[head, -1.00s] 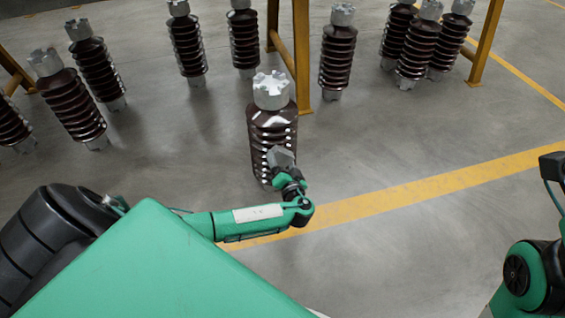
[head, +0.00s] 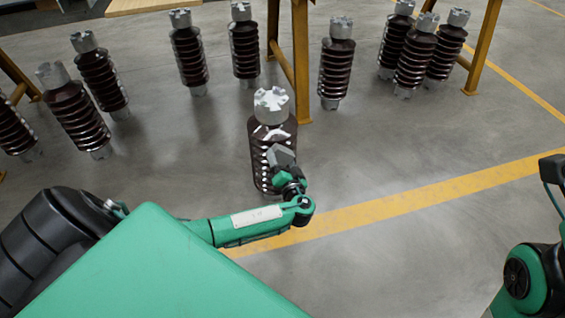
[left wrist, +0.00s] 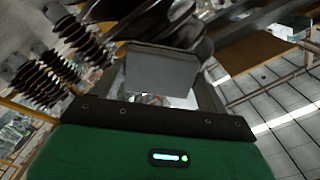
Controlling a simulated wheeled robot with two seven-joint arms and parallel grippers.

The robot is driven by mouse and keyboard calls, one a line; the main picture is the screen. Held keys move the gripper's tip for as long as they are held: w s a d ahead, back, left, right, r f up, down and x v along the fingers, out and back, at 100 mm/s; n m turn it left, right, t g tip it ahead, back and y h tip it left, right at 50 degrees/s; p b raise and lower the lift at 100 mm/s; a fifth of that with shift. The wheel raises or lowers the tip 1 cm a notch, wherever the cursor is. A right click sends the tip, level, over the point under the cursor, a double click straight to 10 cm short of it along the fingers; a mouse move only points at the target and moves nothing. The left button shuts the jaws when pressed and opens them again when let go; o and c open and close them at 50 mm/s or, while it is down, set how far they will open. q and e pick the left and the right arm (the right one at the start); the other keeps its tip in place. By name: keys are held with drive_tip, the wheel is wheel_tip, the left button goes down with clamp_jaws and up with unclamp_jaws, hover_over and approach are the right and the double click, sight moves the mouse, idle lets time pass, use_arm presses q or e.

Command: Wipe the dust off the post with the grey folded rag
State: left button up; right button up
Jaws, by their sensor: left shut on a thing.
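The post (head: 262,135) is a dark brown ribbed insulator with a silver notched cap, upright on the floor at the picture's centre. Pale marks show near its top ribs and white specks run down its side. My left gripper (head: 287,172) is shut on the grey folded rag (head: 281,155), at the near right side of the post's ribs. In the left wrist view the rag (left wrist: 160,72) is a flat grey block in front of the dark ribs of the post (left wrist: 175,25). Whether the rag touches the ribs is unclear. My right gripper is not seen; only part of that arm shows at the right edge.
Several similar insulators (head: 187,50) stand behind, left and right. Yellow frame legs (head: 301,60) rise behind the post, another (head: 484,50) at the right. A yellow line (head: 420,198) crosses the grey floor. The floor right of the post is clear.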

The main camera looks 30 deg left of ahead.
sight(281, 151)
use_arm(q)
drive_tip(key=shift+w+a+r+p, duration=0.1)
drive_tip(key=shift+r+p, duration=1.1)
drive_tip(key=shift+r, duration=0.65)
drive_tip(key=shift+f+b, duration=0.7)
drive_tip(key=shift+b, duration=0.05)
wheel_tip(281, 151, down, 10)
drive_tip(key=r+b, duration=0.1)
drive_tip(key=b, duration=0.8)
drive_tip(key=shift+r+p, duration=2.75)
drive_tip(key=shift+r, duration=0.95)
drive_tip(key=shift+r+p, duration=1)
drive_tip(key=shift+r, duration=0.55)
